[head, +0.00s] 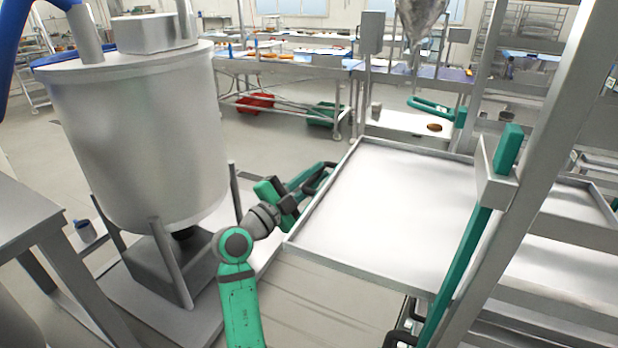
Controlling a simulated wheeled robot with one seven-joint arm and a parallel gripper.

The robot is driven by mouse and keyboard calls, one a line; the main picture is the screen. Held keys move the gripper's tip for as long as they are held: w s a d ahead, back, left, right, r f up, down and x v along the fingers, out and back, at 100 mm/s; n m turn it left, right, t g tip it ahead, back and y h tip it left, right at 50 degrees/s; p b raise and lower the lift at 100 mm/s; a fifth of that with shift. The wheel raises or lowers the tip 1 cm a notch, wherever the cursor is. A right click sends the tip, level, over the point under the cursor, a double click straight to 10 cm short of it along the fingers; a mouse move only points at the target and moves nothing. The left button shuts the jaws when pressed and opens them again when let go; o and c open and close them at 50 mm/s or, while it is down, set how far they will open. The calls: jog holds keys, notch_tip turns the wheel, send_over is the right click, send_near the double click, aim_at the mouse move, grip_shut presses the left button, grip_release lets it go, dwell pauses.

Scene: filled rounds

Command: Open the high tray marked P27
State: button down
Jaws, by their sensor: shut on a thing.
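A wide, flat, pale metal tray (385,265) with a low rim sticks out to the left from a metal rack at the right. It is level and its floor looks empty. My gripper (322,178) is at the tray's left edge, with its dark fingers shut on the rim or a handle there; the fingers hide which. My green and grey arm reaches up to it from the bottom of the picture. No P27 mark can be read from here.
A large steel vessel (140,140) on legs stands close on the left of my arm. A rack post (540,130) rises at the right. More trays (560,275) show in the rack. A long table (290,68) and red and green crates are farther back. Open floor lies between.

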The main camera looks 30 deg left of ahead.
jog(key=shift+a+r, duration=0.25)
jog(key=shift+a, duration=0.1)
jog(key=c, duration=1.8)
grip_release()
jog(key=shift+w, duration=0.15)
jog(key=shift+o, duration=0.2)
jog(key=v, duration=1.1)
jog(key=shift+f, duration=0.15)
